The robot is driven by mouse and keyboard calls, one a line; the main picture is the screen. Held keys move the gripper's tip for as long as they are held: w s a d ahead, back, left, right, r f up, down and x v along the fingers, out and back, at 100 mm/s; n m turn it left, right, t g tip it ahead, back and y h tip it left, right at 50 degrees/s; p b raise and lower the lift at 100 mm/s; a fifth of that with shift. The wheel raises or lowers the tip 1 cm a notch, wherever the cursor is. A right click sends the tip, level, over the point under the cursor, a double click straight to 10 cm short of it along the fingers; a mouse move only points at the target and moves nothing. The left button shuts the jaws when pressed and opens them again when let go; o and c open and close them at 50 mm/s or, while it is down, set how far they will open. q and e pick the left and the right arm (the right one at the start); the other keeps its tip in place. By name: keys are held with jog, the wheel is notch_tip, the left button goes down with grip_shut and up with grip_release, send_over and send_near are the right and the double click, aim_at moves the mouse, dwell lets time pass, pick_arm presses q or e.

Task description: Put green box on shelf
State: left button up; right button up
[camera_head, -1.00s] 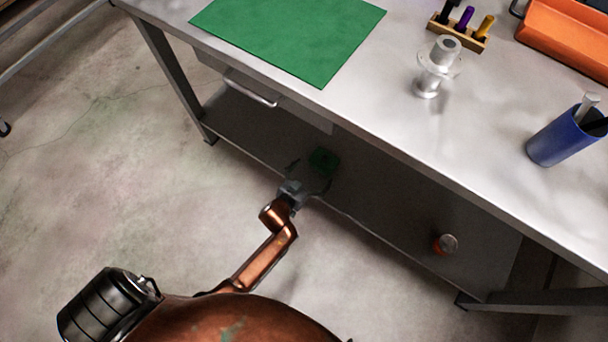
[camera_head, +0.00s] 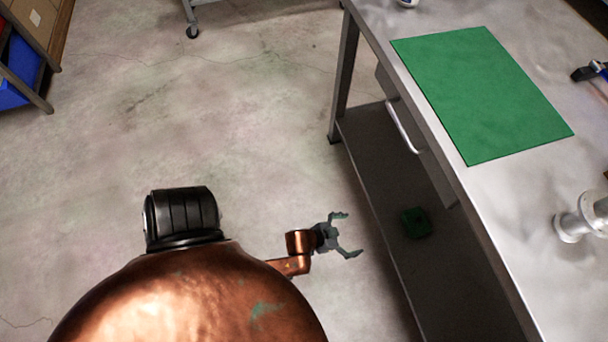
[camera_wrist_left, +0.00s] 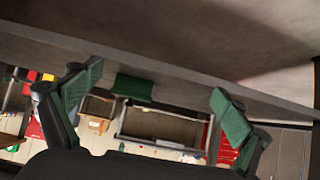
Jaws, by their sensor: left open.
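The small green box (camera_head: 416,222) sits on the dark lower shelf (camera_head: 385,185) under the metal workbench, near the shelf's front edge. My left gripper (camera_head: 347,236) is open and empty, out over the floor to the left of the shelf edge and apart from the box. In the left wrist view, the green box (camera_wrist_left: 132,87) shows ahead at the shelf, between the two spread green-padded fingers (camera_wrist_left: 158,105) and nearer the left one. My right gripper is not in view.
A drawer handle (camera_head: 402,127) sticks out above the shelf. A rack with a blue bin (camera_head: 14,75) stands at far left. The concrete floor (camera_head: 220,110) between is clear.

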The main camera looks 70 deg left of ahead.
pick_arm(q)
jog(key=s+d+r+g+h, duration=0.1)
jog(key=s+d+g, duration=0.1)
jog(key=s, duration=1.1)
jog(key=s+d+r+g+h, duration=0.1)
jog(key=s+d+g+h, duration=0.1)
jog(key=s, duration=1.2)
jog(key=shift+d+m+g, duration=0.3)
jog(key=shift+d+g, duration=0.5)
jog(key=shift+d, duration=0.25)
jog(key=shift+r, duration=0.1)
